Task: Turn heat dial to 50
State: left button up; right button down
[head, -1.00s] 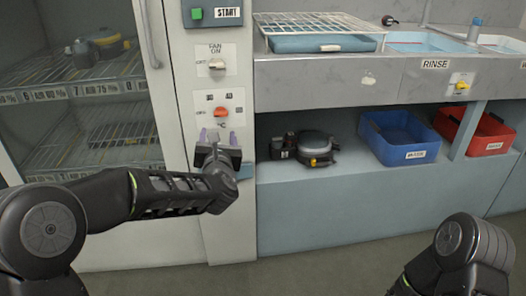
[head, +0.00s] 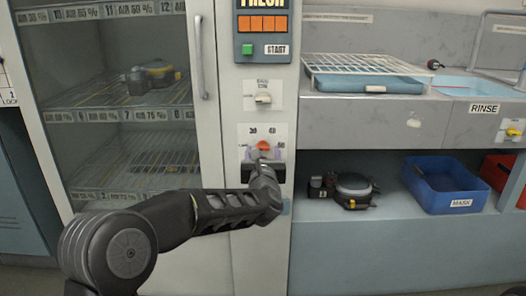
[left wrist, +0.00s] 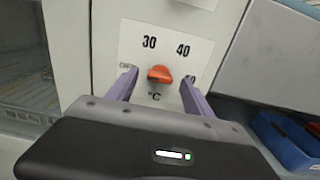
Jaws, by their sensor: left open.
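The heat dial (head: 264,146) is an orange-red knob on a white plate on the cabinet's narrow front panel. In the left wrist view the orange dial (left wrist: 159,74) sits under the marks 30 and 40, with °C below it. Its plate (left wrist: 165,48) also has marks at both sides, partly covered by my fingers. My left gripper (head: 263,158) is in front of the dial's lower part. In the left wrist view my left gripper (left wrist: 158,88) is open, with one purple finger on each side of the dial and gaps between. My right gripper is not in view.
Above the dial are a fan switch (head: 263,98) and a green start button (head: 247,49). A glass-door cabinet (head: 130,130) with its handle stands left. At right are a counter, a blue bin (head: 445,187) and a dark mask device (head: 352,190) on the lower shelf.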

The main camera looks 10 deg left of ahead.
aim_at(263, 148)
pick_arm(q)
jog(key=shift+x, duration=1.15)
grip_shut()
